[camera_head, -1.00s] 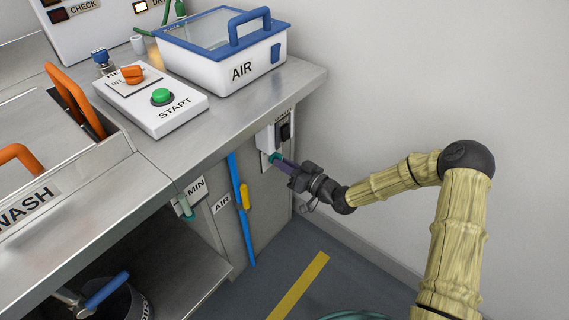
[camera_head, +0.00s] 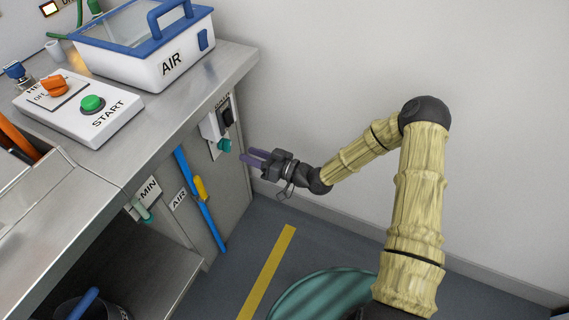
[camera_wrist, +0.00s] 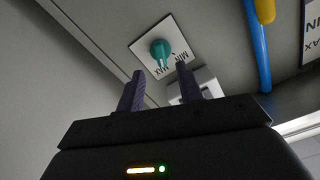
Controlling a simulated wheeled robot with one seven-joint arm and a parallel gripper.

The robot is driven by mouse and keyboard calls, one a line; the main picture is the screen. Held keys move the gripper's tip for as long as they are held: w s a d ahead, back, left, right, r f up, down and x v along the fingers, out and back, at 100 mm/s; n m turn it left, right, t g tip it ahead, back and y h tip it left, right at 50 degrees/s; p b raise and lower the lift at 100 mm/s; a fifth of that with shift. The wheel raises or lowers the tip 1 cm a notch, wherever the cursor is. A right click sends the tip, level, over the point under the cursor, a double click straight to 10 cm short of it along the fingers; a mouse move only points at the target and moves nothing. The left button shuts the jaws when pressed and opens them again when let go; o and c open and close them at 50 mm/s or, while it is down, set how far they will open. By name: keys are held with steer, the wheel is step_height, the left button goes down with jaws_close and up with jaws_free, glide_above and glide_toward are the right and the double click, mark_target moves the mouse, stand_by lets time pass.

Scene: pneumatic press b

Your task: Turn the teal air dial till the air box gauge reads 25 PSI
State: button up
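A teal dial (camera_head: 224,146) sits on a white plate on the bench's end panel, below a small white unit. In the wrist view the teal dial (camera_wrist: 160,50) shows its pointed grip on a plate marked MIN and MAX. My gripper (camera_head: 246,156) is just right of the dial, apart from it; its two purple fingers are spread and empty. In the wrist view the gripper (camera_wrist: 160,78) has the dial beyond the gap between its fingers. The white AIR box (camera_head: 172,68) with a blue lid stands on the bench. No readable gauge face shows.
A second teal knob (camera_head: 146,214) by a MIN label is on the bench front. A blue pipe with a yellow handle (camera_head: 200,188) runs left of the dial. A START panel (camera_head: 88,115) is on the bench. Right of the bench is open floor before the wall.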

steer(key=p+v, duration=0.2)
steer(key=v, duration=0.8)
steer(key=shift+s+d, duration=0.15)
steer(key=shift+d, duration=0.25)
steer(key=shift+f, duration=0.1)
